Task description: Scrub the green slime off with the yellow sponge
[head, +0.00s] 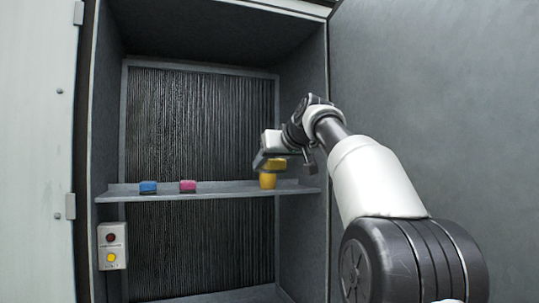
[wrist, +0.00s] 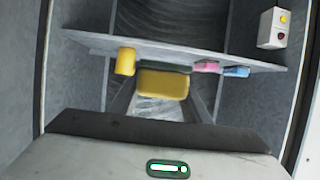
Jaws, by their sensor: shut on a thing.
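The yellow sponge (head: 277,164) is held in my gripper (head: 273,157), just above the right part of the shelf. In the wrist view the sponge (wrist: 163,85) sits between the two grey fingers of my gripper (wrist: 162,92), which are shut on it. A dark greenish strip (wrist: 160,67) shows behind the sponge at the shelf in the wrist view; I cannot tell whether it is slime. No clear green slime shows in the head view.
A yellow cup-like object (head: 267,182) stands on the shelf (head: 225,189) close below the sponge. A pink block (head: 187,186) and a blue block (head: 148,187) lie further left. A control box (head: 112,246) with red and yellow buttons is on the left wall. Ribbed panels stand behind.

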